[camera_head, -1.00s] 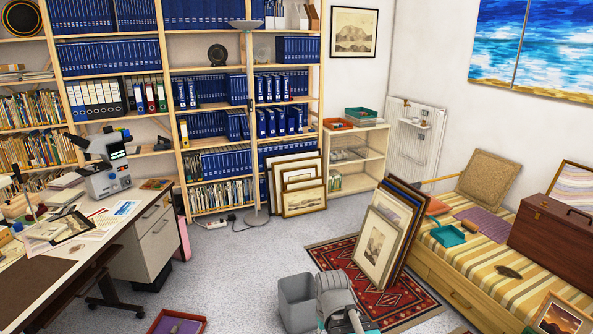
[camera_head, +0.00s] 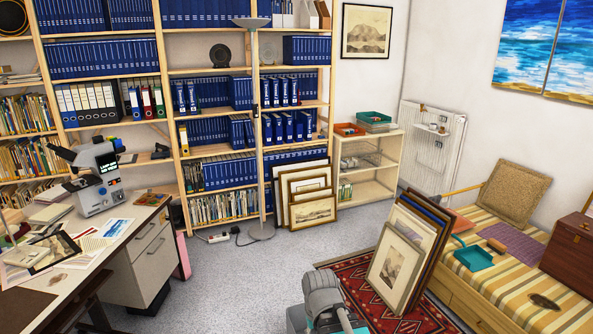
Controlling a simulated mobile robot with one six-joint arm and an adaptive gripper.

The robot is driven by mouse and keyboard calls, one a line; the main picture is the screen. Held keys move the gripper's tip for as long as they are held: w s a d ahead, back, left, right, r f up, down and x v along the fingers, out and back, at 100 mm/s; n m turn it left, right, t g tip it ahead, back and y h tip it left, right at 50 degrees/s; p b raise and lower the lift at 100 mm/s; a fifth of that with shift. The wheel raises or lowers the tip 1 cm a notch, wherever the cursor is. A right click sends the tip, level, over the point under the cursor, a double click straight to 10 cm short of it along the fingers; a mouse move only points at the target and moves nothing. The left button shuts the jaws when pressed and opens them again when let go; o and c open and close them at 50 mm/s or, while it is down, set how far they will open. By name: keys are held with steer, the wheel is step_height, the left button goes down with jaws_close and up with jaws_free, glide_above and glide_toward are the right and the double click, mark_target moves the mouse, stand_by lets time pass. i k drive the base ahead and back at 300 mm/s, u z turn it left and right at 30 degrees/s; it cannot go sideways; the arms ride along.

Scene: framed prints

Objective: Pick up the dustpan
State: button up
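A teal dustpan (camera_head: 474,258) lies on the yellow-striped daybed (camera_head: 497,285) at the right, near its left edge. Its short handle points up and left. It sits just left of a purple cloth (camera_head: 511,242). A grey rounded part of my arm shows at the bottom centre, well left of and below the dustpan in the picture. My gripper cannot be made out; the arm runs off the bottom edge.
Framed pictures (camera_head: 394,268) lean together on the red rug (camera_head: 345,272), left of the daybed. A brown case (camera_head: 571,250) stands right of the dustpan. Grey carpet (camera_head: 225,285) is clear at centre left.

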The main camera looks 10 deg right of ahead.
mark_target(474, 257)
steer(key=z, duration=0.2)
steer(key=i, duration=0.8)
steer(key=z, duration=0.75)
steer(key=i, duration=1)
steer(key=z, duration=0.7)
steer(key=i, duration=1.95)
steer(key=z, duration=0.25)
